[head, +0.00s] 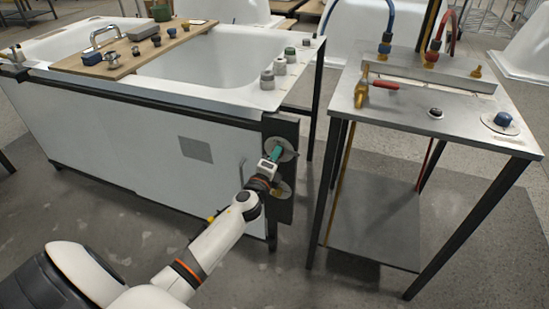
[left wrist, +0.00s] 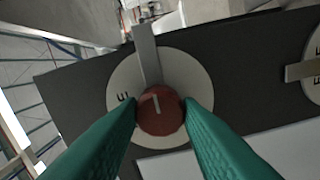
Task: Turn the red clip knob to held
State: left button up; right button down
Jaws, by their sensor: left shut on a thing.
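The red clip knob (left wrist: 160,114) is a round red cap with a pale line on its face, in the left wrist view. It sits on a pale round plate (left wrist: 195,80) with partly hidden lettering. A flat grey bar (left wrist: 147,55) runs from the knob toward the top of that view. My left gripper (left wrist: 161,104) has its teal fingers shut on the knob's two sides. In the head view, my left gripper (head: 274,154) is at the upper round plate (head: 288,148) on the tub's dark end panel; the knob itself is hidden there. My right gripper is not in view.
A metal table (head: 425,118) with hoses and fittings stands to the right, across a gap. A wooden board (head: 135,58) crosses the tub.

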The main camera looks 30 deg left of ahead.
pick_arm(q)
jog(key=shift+d+f, duration=0.1)
jog(key=o, duration=1)
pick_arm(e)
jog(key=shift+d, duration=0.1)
pick_arm(q)
jog(key=v, duration=1.2)
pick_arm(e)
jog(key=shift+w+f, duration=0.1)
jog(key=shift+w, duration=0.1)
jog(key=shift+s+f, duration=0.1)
